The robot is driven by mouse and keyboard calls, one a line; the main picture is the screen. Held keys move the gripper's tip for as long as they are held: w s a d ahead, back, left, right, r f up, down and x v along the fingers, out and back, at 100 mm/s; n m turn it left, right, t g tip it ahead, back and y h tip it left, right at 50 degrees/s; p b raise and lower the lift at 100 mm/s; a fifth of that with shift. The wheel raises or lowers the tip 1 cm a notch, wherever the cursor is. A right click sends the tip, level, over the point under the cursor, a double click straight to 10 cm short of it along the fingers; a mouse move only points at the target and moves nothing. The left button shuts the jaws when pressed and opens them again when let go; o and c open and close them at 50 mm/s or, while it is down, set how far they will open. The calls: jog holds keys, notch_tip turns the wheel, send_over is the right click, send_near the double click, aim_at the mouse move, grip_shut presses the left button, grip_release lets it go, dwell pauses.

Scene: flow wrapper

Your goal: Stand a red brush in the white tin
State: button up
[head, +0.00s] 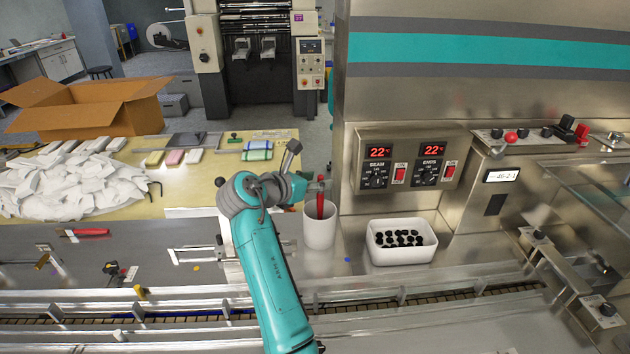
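The white tin (319,233) stands upright on the steel surface, right of the yellow table. A red brush (320,207) is upright at its mouth, with its lower part hidden inside. My gripper (318,186) is level with the upper part of this brush, just above the tin's rim. The fingers are small and overlap the brush, so I cannot tell whether they grip it. Another red-handled tool (88,232), perhaps a brush, lies on the steel surface at the left.
A white tub (401,256) of black round pieces stands right of the tin, below the heater panel (411,163). White wrappers (72,183) and a cardboard box (90,105) are at the left. A conveyor (420,298) runs along the front.

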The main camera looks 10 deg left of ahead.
jog(key=v, duration=1.2)
jog(key=shift+f, duration=0.1)
dwell(0.7)
